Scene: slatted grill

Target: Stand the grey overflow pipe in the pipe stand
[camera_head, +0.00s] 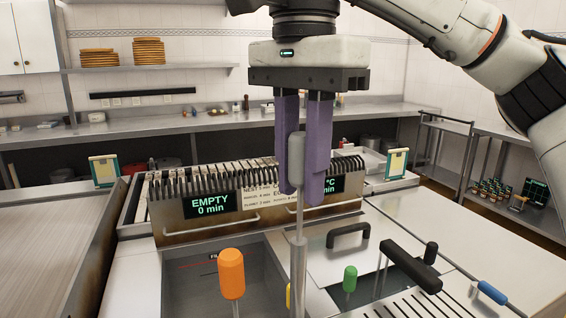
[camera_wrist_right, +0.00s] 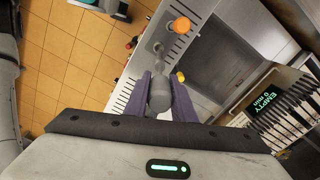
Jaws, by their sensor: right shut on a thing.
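My right gripper (camera_head: 305,190) points straight down in the head view, with its purple fingers shut on the grey head of the overflow pipe (camera_head: 297,160). The pipe hangs upright; a thin shaft runs down into a wider grey tube that leaves the bottom of the picture. In the right wrist view, the pipe's grey head (camera_wrist_right: 160,93) sits between the fingers (camera_wrist_right: 160,95), with the shaft pointing away towards the counter. I cannot pick out the pipe stand for certain, nor tell whether the lower end touches anything. My left gripper is not in view.
An orange-handled tool (camera_head: 231,275) stands left of the pipe, a green handle (camera_head: 350,278) to its right. A lid with a black handle (camera_head: 348,235) lies behind. The slatted grill with displays (camera_head: 212,204) is further back. An open basin (camera_head: 190,285) lies at left.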

